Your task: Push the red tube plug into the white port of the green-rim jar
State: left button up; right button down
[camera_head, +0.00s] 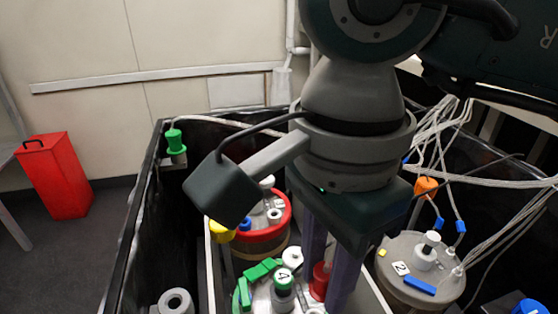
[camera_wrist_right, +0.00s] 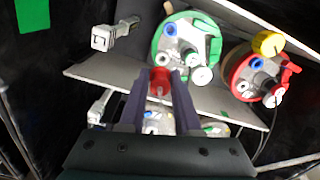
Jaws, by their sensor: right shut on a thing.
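A white port (camera_head: 292,257) stands on that lid, beside a fitting marked 4 (camera_head: 283,279). My right gripper (camera_head: 327,286) points down over the lid's right side, its purple fingers shut on the red tube plug (camera_head: 319,281). In the right wrist view the plug (camera_wrist_right: 160,82) is between the fingertips, at the lower-left edge of the green-rim jar (camera_wrist_right: 156,45). White fittings (camera_wrist_right: 202,75) show on that lid. Whether the plug touches the lid cannot be told. My left gripper is not in view.
A red-rim jar (camera_head: 262,234) stands behind, with a yellow cap. A grey-lidded jar (camera_head: 404,272) marked 2 is on the right, with white cables above it. The black bin wall (camera_head: 134,232) bounds the left. A red box (camera_head: 57,176) stands on the floor outside.

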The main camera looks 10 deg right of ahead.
aim_at(319, 298)
jog(key=shift+w+f+b, duration=0.2)
jog(key=shift+f+b, duration=0.2)
jog(key=shift+f, duration=0.1)
jog(key=shift+f+b, duration=1.1)
jog(key=shift+f, duration=0.55)
jog(key=shift+f+b, duration=1)
jog(key=shift+b, duration=0.45)
dwell(0.3)
jog(key=c, duration=0.5)
grip_release()
jog(key=shift+c, duration=0.2)
jog(key=shift+r, duration=0.1)
